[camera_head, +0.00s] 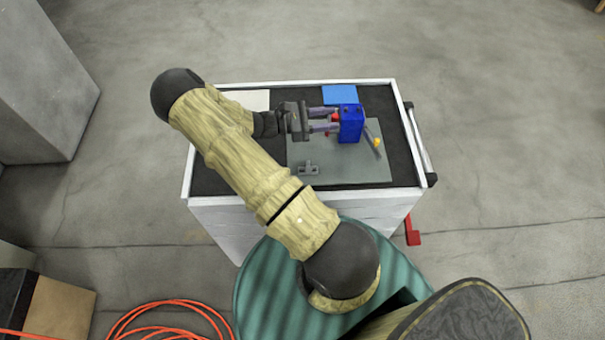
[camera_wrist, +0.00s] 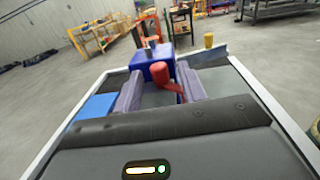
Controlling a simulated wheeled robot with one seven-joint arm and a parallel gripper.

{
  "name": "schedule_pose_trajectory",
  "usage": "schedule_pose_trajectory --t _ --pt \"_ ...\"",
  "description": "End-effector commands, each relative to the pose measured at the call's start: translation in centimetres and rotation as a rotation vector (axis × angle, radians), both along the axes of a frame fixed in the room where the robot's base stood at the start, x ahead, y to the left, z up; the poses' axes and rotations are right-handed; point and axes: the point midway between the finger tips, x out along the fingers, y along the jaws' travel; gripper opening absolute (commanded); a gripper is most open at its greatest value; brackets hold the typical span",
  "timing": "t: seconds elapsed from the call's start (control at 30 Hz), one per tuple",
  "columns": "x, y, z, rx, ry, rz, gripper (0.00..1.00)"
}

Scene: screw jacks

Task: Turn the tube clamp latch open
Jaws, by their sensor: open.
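A blue clamp block (camera_head: 350,123) stands on a grey plate (camera_head: 352,172); it also shows in the wrist view (camera_wrist: 144,66). A red lever with a rounded knob (camera_wrist: 161,76) is on the near side of the block, and a bit of red shows in the head view. A grey bar with a yellow tip (camera_head: 377,142) sticks out on the block's right; the tip shows at the upper right of the wrist view (camera_wrist: 208,40). My gripper (camera_head: 336,119) is open, with one finger on each side of the red lever. I cannot tell whether the fingers touch it.
The plate lies on a white cart with a dark top (camera_head: 215,183). A blue square (camera_head: 340,94) and a pale pad (camera_head: 250,99) lie along the back. A small grey fixture (camera_head: 309,169) is at the plate's front left. An orange cable (camera_head: 170,304) lies on the floor.

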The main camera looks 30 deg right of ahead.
Motion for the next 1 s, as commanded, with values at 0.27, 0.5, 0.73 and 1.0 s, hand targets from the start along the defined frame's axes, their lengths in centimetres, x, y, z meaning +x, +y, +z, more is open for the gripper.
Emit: schedule_pose_trajectory --t 0.27,0.5,0.73,1.0 --pt "-0.2 0.7 -0.1 0.001 -0.001 0.192 0.41" --pt "0.9 4.3 -0.3 0.0 -0.005 0.185 0.41" --pt "1.9 7.8 -0.3 -0.001 -0.004 0.184 0.41" --pt "3.2 11.9 -0.3 -0.001 -0.003 0.183 0.41"
